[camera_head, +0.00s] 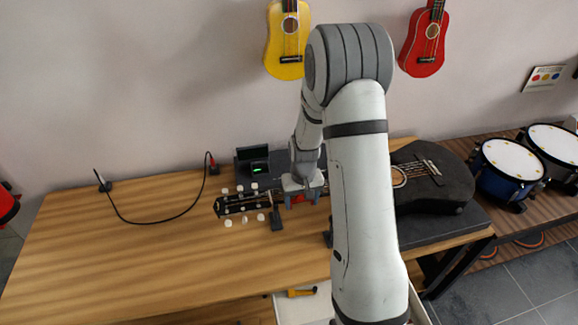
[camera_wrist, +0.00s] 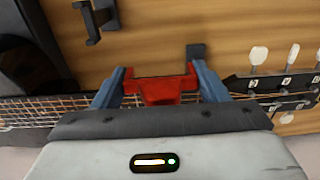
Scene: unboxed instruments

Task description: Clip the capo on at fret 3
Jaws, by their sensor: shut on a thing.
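A black guitar (camera_head: 435,188) lies on its back, with its headstock (camera_head: 237,204) pointing left in the head view. In the wrist view the headstock (camera_wrist: 285,84) is at the right and the strings (camera_wrist: 70,108) run left. My gripper (camera_head: 304,198) is over the neck near the headstock. In the wrist view its blue-grey fingers (camera_wrist: 160,76) are shut on the red capo (camera_wrist: 160,90), which sits between them at the neck. My wrist hides part of the neck. I cannot tell whether the capo touches the strings or at which fret it is.
Dark supports (camera_head: 277,219) stand beside the neck. A black device with a green display (camera_head: 260,167) is behind it. A black cable (camera_head: 150,222) curves across the left table (camera_head: 120,270), which is otherwise clear. An open drawer at the front holds a yellow item (camera_head: 301,292).

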